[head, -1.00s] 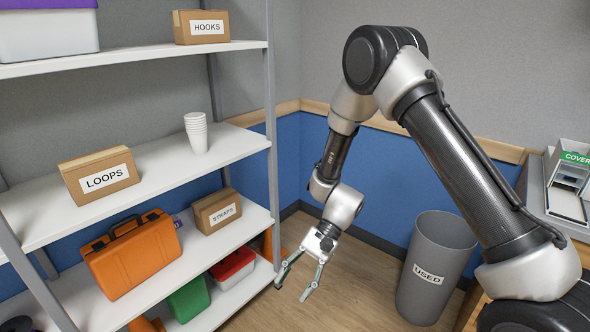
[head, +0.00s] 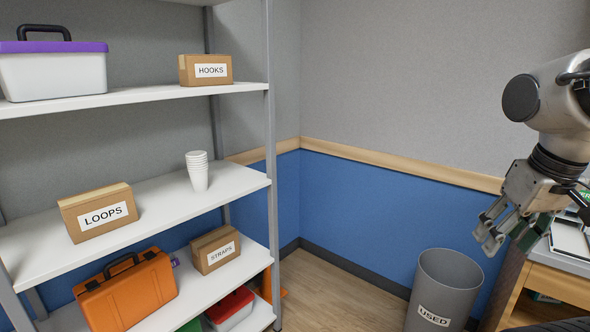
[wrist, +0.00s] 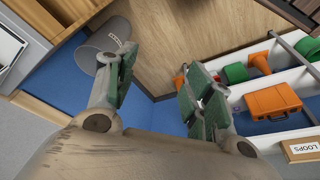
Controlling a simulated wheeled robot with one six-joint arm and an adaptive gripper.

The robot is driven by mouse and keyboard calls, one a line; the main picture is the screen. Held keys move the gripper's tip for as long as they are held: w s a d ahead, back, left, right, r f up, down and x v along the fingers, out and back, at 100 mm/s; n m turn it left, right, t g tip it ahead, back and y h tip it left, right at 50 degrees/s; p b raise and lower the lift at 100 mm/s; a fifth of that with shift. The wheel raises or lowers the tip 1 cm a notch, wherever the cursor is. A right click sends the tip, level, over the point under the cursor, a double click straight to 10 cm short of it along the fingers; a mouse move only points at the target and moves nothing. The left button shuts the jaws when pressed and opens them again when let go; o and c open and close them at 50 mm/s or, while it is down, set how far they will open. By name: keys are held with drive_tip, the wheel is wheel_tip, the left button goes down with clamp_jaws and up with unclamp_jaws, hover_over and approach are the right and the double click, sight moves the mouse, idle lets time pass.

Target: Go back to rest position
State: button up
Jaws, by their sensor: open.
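My gripper (head: 512,232) is at the right side of the head view, in front of the wooden desk and above and to the right of the grey bin. Its fingers point down and to the left. In the wrist view my gripper (wrist: 160,88) shows its two green-padded fingers spread apart with nothing between them. The wall and floor show past them.
A shelf unit (head: 268,130) at left holds a HOOKS box (head: 207,70), LOOPS box (head: 98,212), STRAPS box (head: 214,250), stacked cups (head: 197,171) and orange case (head: 126,292). The USED bin (head: 441,291) stands by the desk (head: 556,280). Floor between shelf and bin is clear.

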drive_tip(key=shift+s+d+r+m+t, duration=0.1)
drive_tip(key=shift+s+d+r+t, duration=0.1)
drive_tip(key=shift+r, duration=0.15)
drive_tip(key=shift+s+d+r+m+t, duration=0.1)
drive_tip(key=shift+r+t, duration=0.1)
drive_tip(key=shift+r, duration=0.15)
drive_tip(key=shift+s+d+r+m+t, duration=0.1)
drive_tip(key=shift+d+r+t, duration=0.1)
drive_tip(key=shift+r, duration=0.15)
